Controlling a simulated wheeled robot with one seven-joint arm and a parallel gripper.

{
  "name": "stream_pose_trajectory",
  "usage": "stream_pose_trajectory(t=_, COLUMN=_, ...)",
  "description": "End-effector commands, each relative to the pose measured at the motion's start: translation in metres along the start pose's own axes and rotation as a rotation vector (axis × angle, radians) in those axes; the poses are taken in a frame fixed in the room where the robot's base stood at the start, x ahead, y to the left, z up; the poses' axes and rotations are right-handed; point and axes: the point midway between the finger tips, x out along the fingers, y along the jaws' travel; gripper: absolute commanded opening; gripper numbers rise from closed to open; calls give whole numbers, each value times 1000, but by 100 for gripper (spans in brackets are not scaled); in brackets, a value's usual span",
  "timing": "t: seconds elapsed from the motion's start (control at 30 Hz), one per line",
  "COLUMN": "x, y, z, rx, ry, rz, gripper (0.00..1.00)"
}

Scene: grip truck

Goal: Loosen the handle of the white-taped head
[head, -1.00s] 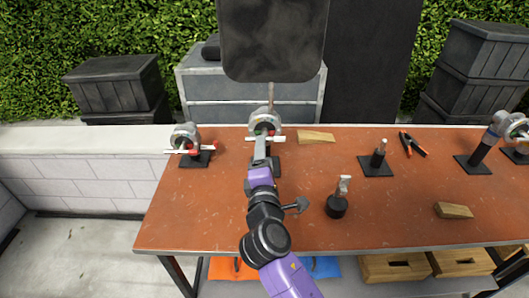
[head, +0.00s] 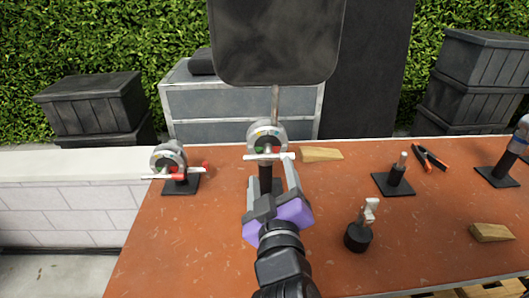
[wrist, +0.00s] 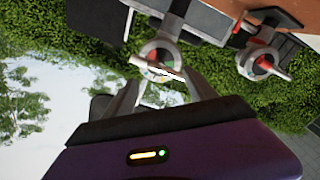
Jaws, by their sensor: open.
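The middle grip head (head: 267,135) is a grey disc on a black stand near the table's back edge, with a pale bar handle (head: 262,156) across its front. I cannot make out its tape for sure. My gripper (head: 268,172) is open and empty, in front of this stand and just below the handle. In the wrist view, which looks upside down, the same head (wrist: 160,52) shows beyond my gripper (wrist: 164,88), its handle lined up between the spread fingers. Whether they touch it is unclear. Another head (head: 167,157) with a red-and-white handle stands to the left.
The brown table (head: 240,225) also bears a short black post with a grey top (head: 359,230), a pin on a plate (head: 396,177), wooden wedges (head: 320,154), pliers (head: 430,158) and a head stand at right. A dark panel (head: 277,40) hangs behind the middle head.

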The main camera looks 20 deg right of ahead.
Motion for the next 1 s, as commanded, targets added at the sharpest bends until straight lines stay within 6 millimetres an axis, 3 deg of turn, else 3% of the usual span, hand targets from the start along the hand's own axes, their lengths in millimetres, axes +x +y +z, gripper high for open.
stream_pose_trajectory(t=0.17, x=12, y=0, z=0, rx=24, ry=-4, rz=2, gripper=65)
stream_pose_trajectory(t=0.6, x=72, y=0, z=0, rx=19, ry=-3, rz=1, gripper=65)
stream_pose_trajectory(t=1.0, x=79, y=-1, z=1, rx=20, ry=-3, rz=0, gripper=63)
